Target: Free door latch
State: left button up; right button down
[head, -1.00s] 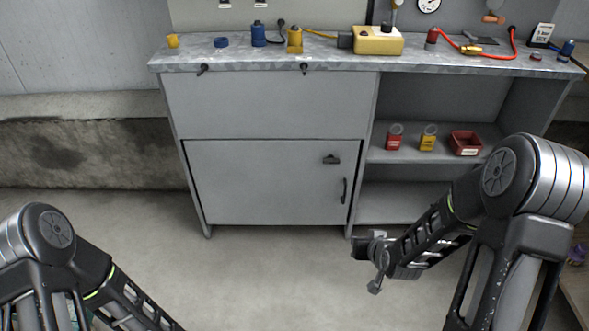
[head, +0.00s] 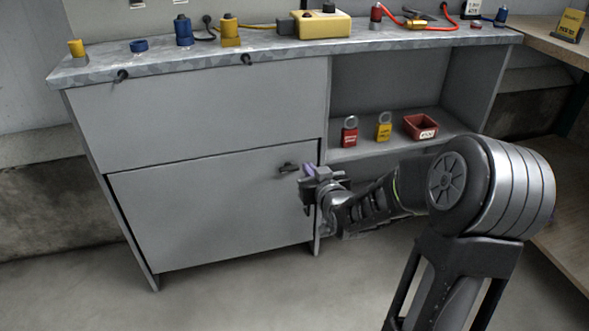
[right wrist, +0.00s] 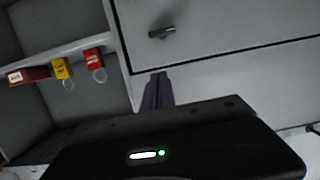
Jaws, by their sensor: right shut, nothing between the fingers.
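The door latch (head: 287,168) is a small dark knob near the top right corner of the grey cabinet door (head: 205,215). It also shows in the right wrist view (right wrist: 162,32), near the door's edge. My right gripper (head: 305,178) is in front of the door's right edge, just right of and below the latch. Its fingers show as a narrow purple-grey shape in the right wrist view (right wrist: 157,92), shut and empty, apart from the latch in that picture. The gripper partly covers the door's dark handle. My left gripper is not in view.
The open shelf right of the door holds a red padlock (head: 350,131), a yellow padlock (head: 384,127) and a red bin (head: 420,126). The metal worktop (head: 180,62) above carries a yellow box (head: 322,24), cables and fittings. A wooden bench (head: 560,215) stands at the right.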

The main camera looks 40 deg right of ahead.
jog(key=shift+w, duration=0.1)
jog(key=b, duration=0.4)
send_over(289, 168)
jog(key=s, duration=0.3)
jog(key=f, duration=0.1)
jog(key=d+f, duration=0.1)
jog(key=f, duration=0.1)
jog(key=shift+s+f, duration=0.15)
jog(key=shift+f, duration=0.05)
notch_tip(289, 168, down, 2)
jog(key=shift+s+a+f+b, duration=0.1)
jog(key=shift+s+f+b, duration=0.1)
jog(key=shift+b, duration=0.3)
jog(key=shift+f, duration=0.4)
jog(key=shift+a, duration=0.1)
